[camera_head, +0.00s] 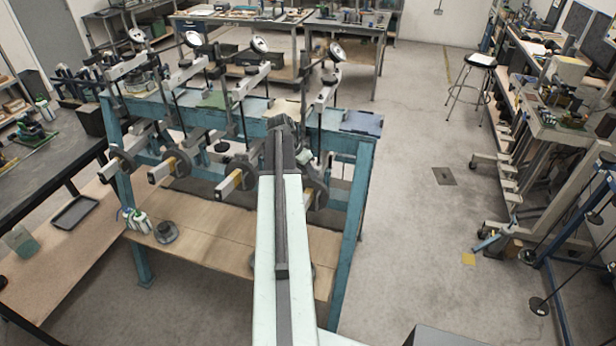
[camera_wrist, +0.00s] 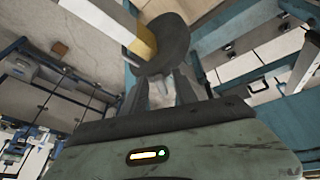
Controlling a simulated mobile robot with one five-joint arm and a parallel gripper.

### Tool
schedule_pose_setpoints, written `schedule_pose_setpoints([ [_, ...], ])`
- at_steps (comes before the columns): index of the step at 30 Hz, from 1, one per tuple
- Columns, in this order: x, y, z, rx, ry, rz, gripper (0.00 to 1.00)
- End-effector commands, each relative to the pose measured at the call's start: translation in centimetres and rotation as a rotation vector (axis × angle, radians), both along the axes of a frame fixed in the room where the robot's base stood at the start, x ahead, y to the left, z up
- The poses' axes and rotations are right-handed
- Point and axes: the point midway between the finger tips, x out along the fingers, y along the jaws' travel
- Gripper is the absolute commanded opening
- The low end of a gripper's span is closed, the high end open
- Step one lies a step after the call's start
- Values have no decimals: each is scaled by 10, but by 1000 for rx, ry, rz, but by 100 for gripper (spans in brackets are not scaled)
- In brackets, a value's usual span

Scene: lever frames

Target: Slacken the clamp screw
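A dark round weight (camera_wrist: 165,48) sits on a white lever bar (camera_wrist: 95,20) with a yellow band, close in front of my gripper in the wrist view. A small grey part (camera_wrist: 160,88), which looks like the clamp screw, shows below the weight. My gripper (camera_wrist: 168,82) has its two dark fingers apart, one on each side of this part; I cannot make out contact. In the head view, my arm covers much of the rightmost lever's weight (camera_head: 315,195), and my fingertips cannot be made out there.
The blue bench (camera_head: 350,150) carries several similar levers, with weights such as this one (camera_head: 243,172) to the left. Dial gauges (camera_head: 260,45) stand above. A wooden lower shelf (camera_head: 215,250) lies beneath. The floor (camera_head: 410,220) right of the bench is open.

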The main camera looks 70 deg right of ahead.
Motion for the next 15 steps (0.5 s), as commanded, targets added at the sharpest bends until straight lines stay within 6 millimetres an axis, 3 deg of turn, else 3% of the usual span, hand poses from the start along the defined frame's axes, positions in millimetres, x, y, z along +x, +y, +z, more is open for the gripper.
schedule_pose_setpoints([
  [3,0,0,1,0,0,0,32],
  [6,0,0,1,0,0,-1,4],
  [7,0,0,1,0,0,-1,0],
  [15,-2,-1,2,-1,-3,9,0],
])
